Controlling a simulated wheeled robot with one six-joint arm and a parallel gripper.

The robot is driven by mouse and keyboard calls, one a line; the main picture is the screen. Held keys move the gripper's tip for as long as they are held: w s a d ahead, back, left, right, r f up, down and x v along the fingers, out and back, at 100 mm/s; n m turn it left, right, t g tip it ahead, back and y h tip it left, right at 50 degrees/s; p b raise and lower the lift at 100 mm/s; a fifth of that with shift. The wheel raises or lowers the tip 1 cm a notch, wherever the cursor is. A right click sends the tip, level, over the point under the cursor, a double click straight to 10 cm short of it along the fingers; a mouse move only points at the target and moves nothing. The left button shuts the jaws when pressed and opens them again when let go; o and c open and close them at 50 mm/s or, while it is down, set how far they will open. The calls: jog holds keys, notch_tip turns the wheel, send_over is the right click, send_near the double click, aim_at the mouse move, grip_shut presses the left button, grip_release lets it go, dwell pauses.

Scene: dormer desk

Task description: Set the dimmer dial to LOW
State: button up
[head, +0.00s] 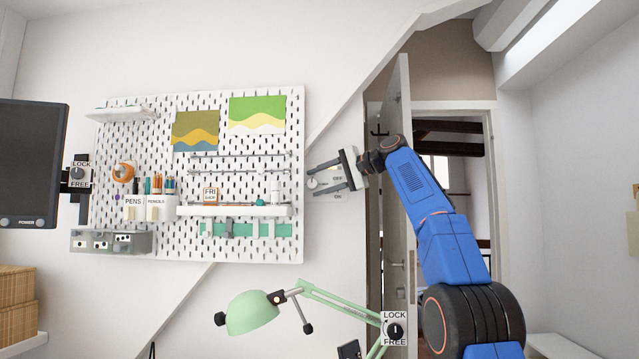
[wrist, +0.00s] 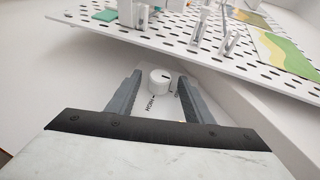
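The dimmer dial (wrist: 158,83) is a round white knob on a pale wall plate, between my fingers in the wrist view. A label reading HIGH (wrist: 150,103) shows beside it, turned on its side. A small dark mark shows on the knob, but where it points is hard to tell; no LOW label is readable. In the head view the dial (head: 313,184) is partly hidden by my gripper (head: 311,181). The gripper is open, with one finger on each side of the knob. A gap shows at the left finger (wrist: 124,95); the right finger is close to the knob.
A white pegboard (head: 240,165) with shelves and cups is close to the left of the dial. OFF and ON labels (head: 338,188) show beside my gripper. A green lamp (head: 250,312) stands below. LOCK/FREE knobs are on the lamp (head: 394,330) and monitor mount (head: 78,174).

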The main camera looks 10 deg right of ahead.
jog(key=v, duration=1.7)
jog(key=shift+s, duration=0.2)
jog(key=shift+d, duration=0.1)
